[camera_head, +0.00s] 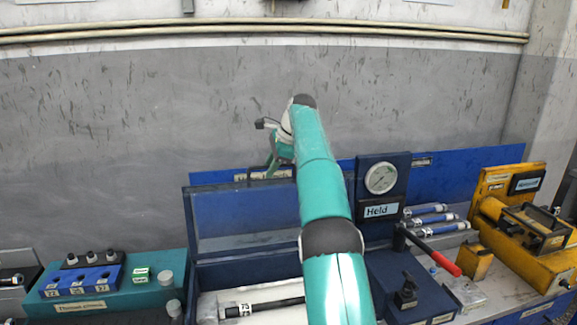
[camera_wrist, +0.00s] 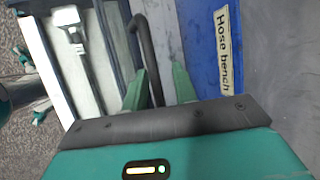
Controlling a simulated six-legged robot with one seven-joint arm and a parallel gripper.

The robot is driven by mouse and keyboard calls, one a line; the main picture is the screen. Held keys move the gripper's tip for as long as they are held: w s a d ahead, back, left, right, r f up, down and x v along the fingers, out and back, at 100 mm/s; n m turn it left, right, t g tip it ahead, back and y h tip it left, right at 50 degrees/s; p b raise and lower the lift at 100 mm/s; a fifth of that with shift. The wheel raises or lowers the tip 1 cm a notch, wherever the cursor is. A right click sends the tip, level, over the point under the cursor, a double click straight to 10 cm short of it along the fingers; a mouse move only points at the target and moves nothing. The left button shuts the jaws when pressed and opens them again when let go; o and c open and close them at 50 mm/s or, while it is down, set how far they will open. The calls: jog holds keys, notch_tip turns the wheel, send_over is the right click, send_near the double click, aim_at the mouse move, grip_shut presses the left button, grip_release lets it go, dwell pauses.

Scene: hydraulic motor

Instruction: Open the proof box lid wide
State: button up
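The proof box (camera_head: 205,300) is dark blue with a pale inside, left of centre in the head view. Its lid (camera_head: 235,213), a see-through panel in a dark blue frame, stands raised at the back of the box. My gripper (camera_head: 272,165) is at the lid's top edge, partly hidden by my arm. In the wrist view a dark curved handle (camera_wrist: 145,45) passes between the two green fingers of my gripper (camera_wrist: 160,85). The fingers are apart, with a visible gap on the right of the handle. Whether either finger touches it is unclear.
A hose (camera_head: 262,307) lies in the box. A blue "Hose bench" board (camera_wrist: 222,50) stands behind the lid, before a grey wall (camera_head: 120,130). Right are a gauge block (camera_head: 382,178), a red-handled lever (camera_head: 440,262) and a yellow machine (camera_head: 520,225). A teal rack (camera_head: 120,295) stands left.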

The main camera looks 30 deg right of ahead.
jog(key=shift+v, duration=1.45)
jog(key=shift+s+d+r, duration=0.1)
jog(key=shift+s+d, duration=0.15)
jog(key=shift+s, duration=0.05)
jog(key=s+d, duration=0.2)
jog(key=s, duration=0.1)
jog(key=s+d, duration=0.2)
jog(key=s, duration=0.1)
jog(key=s+d, duration=0.2)
jog(key=s, duration=0.1)
jog(key=shift+s+d, duration=0.1)
jog(key=shift+d, duration=0.25)
jog(key=s+a+r+n+h, duration=0.1)
jog(key=s+a+n, duration=0.4)
jog(key=a, duration=0.5)
jog(key=s+a+r+n+h, duration=0.1)
jog(key=s+a+n, duration=0.3)
jog(key=s+a, duration=0.45)
jog(key=s+a+f+n, duration=0.5)
jog(key=s+f, duration=0.1)
jog(key=s, duration=0.4)
jog(key=s+a+f+n+t+h, duration=0.1)
jog(key=s+a+f+n, duration=0.5)
jog(key=s, duration=0.4)
jog(key=shift+a+f+n, duration=0.25)
jog(key=shift+f+n, duration=0.05)
jog(key=shift+f, duration=0.35)
